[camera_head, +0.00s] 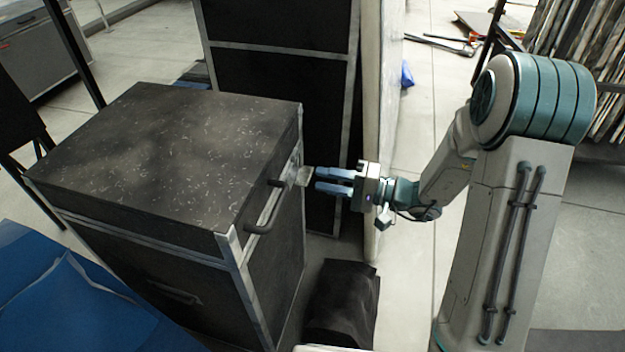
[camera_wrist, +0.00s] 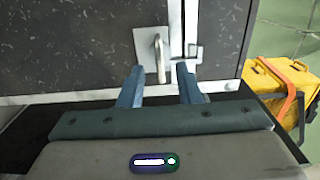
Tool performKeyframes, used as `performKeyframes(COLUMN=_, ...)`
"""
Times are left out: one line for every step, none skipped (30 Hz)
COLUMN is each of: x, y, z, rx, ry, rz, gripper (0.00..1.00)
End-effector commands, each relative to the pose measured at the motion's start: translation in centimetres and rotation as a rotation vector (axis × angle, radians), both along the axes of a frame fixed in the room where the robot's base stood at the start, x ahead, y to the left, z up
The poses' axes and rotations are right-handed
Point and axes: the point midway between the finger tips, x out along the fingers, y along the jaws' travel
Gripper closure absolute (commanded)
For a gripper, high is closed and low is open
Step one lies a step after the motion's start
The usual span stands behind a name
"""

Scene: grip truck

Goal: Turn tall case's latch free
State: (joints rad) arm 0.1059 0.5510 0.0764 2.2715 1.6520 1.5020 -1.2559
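A dark speckled case (camera_head: 165,150) with metal edging stands left of my gripper in the head view. Its latch (camera_head: 303,176) shows small and pale on the right side, near the fingertips. In the wrist view the latch (camera_wrist: 158,58) is a metal lever hanging roughly upright on a pale square plate. A vertical metal strip runs beside it. My gripper (camera_head: 316,180) is open, and its two blue fingers also show in the wrist view (camera_wrist: 160,78), spread on either side of the lever's lower end. I cannot tell whether they touch it. Nothing is between the fingers otherwise.
A bar handle (camera_head: 264,212) juts from the case just left of the gripper. A taller dark case (camera_head: 278,85) and a pale upright panel (camera_head: 380,125) stand close behind. A dark bag (camera_head: 342,303) lies below. A yellow box (camera_wrist: 275,95) shows in the wrist view.

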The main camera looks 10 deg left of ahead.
Motion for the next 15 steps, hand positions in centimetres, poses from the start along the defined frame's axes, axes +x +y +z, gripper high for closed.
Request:
performKeyframes(x=0.0, y=0.9, z=-0.1, rx=0.001, ry=-0.001, rz=0.004, gripper=0.69)
performKeyframes(x=0.1, y=1.4, z=-0.1, rx=0.001, ry=-0.001, rz=0.004, gripper=0.69)
performKeyframes(x=0.2, y=1.9, z=-0.1, rx=0.001, ry=-0.001, rz=0.004, gripper=0.69)
performKeyframes(x=0.3, y=2.3, z=-0.1, rx=0.000, ry=-0.001, rz=0.003, gripper=0.69)
performKeyframes(x=0.3, y=2.6, z=-0.1, rx=0.000, ry=-0.001, rz=0.002, gripper=0.69)
performKeyframes(x=0.4, y=2.9, z=-0.1, rx=0.000, ry=-0.001, rz=0.002, gripper=0.69)
performKeyframes(x=0.4, y=3.1, z=-0.1, rx=0.000, ry=0.000, rz=0.002, gripper=0.69)
performKeyframes(x=0.4, y=3.3, z=-0.1, rx=0.000, ry=0.000, rz=0.002, gripper=0.69)
performKeyframes(x=0.4, y=3.5, z=0.0, rx=0.000, ry=0.000, rz=0.001, gripper=0.69)
performKeyframes(x=0.5, y=3.5, z=0.0, rx=0.000, ry=0.000, rz=0.001, gripper=0.69)
performKeyframes(x=0.5, y=3.6, z=0.0, rx=0.000, ry=0.000, rz=0.000, gripper=0.69)
performKeyframes(x=0.5, y=3.7, z=0.0, rx=0.000, ry=0.001, rz=0.000, gripper=0.69)
performKeyframes(x=0.5, y=3.7, z=0.0, rx=0.000, ry=0.001, rz=0.000, gripper=0.69)
performKeyframes(x=0.5, y=3.7, z=0.0, rx=0.000, ry=0.001, rz=0.000, gripper=0.69)
performKeyframes(x=0.5, y=3.7, z=0.0, rx=0.000, ry=0.001, rz=0.000, gripper=0.69)
